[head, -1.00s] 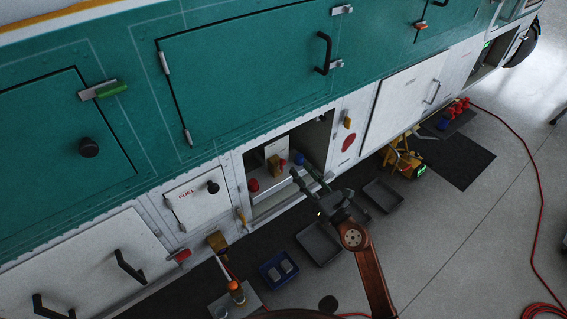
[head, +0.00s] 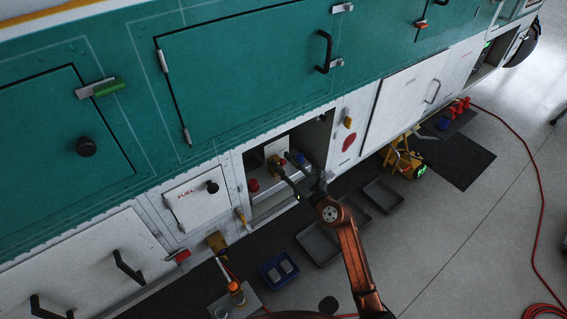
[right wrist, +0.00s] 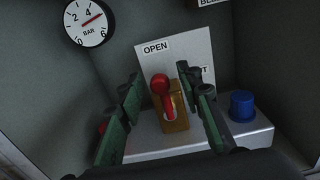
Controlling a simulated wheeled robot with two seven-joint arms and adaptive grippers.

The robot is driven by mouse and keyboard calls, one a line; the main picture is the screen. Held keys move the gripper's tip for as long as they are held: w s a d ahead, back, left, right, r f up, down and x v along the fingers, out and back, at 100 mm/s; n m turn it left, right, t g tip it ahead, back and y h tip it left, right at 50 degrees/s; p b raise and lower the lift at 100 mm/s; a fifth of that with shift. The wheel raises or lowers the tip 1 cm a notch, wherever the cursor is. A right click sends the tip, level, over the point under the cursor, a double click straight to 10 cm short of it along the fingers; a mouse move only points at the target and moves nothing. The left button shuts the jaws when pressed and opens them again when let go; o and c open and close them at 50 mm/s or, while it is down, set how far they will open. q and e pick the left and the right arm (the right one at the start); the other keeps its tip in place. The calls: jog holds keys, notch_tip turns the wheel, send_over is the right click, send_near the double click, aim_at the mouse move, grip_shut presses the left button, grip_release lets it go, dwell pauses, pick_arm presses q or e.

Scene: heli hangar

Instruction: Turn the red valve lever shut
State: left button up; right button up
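The red valve lever (right wrist: 161,86) stands on a brass valve body (right wrist: 176,122) in an open bay of the vehicle, its round end up near the word OPEN on a white plate (right wrist: 190,57). A second word at the plate's right is mostly hidden behind a finger, with only its end showing. My right gripper (right wrist: 160,76) is open, with one green-and-black finger on each side of the lever and visible gaps to it. In the head view my right gripper (head: 282,160) reaches into the bay and covers the lever. My left gripper is not in view.
A pressure gauge (right wrist: 88,22) is at the bay's upper left. A blue knob (right wrist: 242,105) stands right of the valve, and a red knob (head: 253,185) left of it. Bay walls close in around the gripper. Grey trays (head: 318,243) lie on the floor below.

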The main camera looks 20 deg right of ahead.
jog(key=shift+c, duration=0.7)
grip_shut()
jog(key=d+f+m+p, duration=0.1)
jog(key=m+p, duration=0.1)
jog(key=m, duration=0.3)
jog(key=w+d+f+m+p, duration=0.1)
jog(key=d+m+p, duration=0.1)
jog(key=m, duration=0.3)
jog(key=d+f+m+p, duration=0.1)
jog(key=f+m+p, duration=0.1)
jog(key=m+p, duration=0.2)
jog(key=shift+w+d+m, duration=0.35)
jog(key=shift+m, duration=0.25)
jog(key=shift+f+m, duration=0.3)
jog(key=shift+m, duration=0.4)
jog(key=shift+f+m, duration=0.25)
jog(key=shift+m, duration=0.45)
jog(key=shift+f, duration=0.1)
